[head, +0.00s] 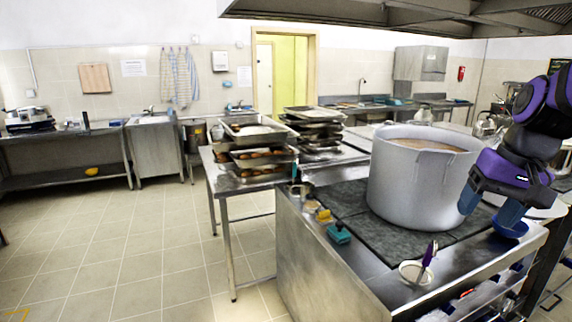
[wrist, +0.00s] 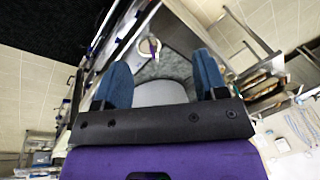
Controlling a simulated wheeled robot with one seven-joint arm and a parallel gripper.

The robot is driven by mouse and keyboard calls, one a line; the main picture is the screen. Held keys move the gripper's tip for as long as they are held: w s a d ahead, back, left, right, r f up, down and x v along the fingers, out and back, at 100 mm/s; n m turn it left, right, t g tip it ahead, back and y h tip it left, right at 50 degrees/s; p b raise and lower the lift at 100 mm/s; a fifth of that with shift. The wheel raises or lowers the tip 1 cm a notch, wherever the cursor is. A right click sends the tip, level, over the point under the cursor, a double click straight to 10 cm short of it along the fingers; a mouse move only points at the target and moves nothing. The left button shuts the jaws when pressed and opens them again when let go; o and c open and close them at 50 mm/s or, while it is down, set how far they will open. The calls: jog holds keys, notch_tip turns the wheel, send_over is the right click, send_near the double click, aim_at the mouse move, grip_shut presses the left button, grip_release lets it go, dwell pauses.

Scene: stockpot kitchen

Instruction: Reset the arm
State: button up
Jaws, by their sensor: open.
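My gripper (head: 492,212) is at the right in the head view, beside the right side of a large grey stockpot (head: 415,185). Its two blue fingers point down and stand apart, with nothing seen held between them. In the wrist view my gripper (wrist: 160,68) also shows open. A pale rounded surface (wrist: 160,94), probably the pot, lies beyond the gap between the fingers. The pot stands upright on the dark stove top (head: 390,238) and holds something brownish. My arm hides part of the counter behind it.
A small white bowl (head: 411,273) with a purple-handled utensil (head: 428,254) sits at the stove's front edge. A teal object (head: 339,233) lies at its left edge. Stacked trays (head: 262,133) fill the table behind. A hood (head: 400,14) hangs above. The left floor is clear.

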jog(key=s+a+r+n+t+h, duration=0.1)
jog(key=s+r, duration=0.1)
jog(key=s, duration=0.4)
jog(key=s+a+r+n+t+h, duration=0.1)
jog(key=s+a+n+t, duration=0.1)
jog(key=s, duration=0.4)
jog(key=shift+a+r, duration=0.25)
jog(key=shift+r, duration=0.15)
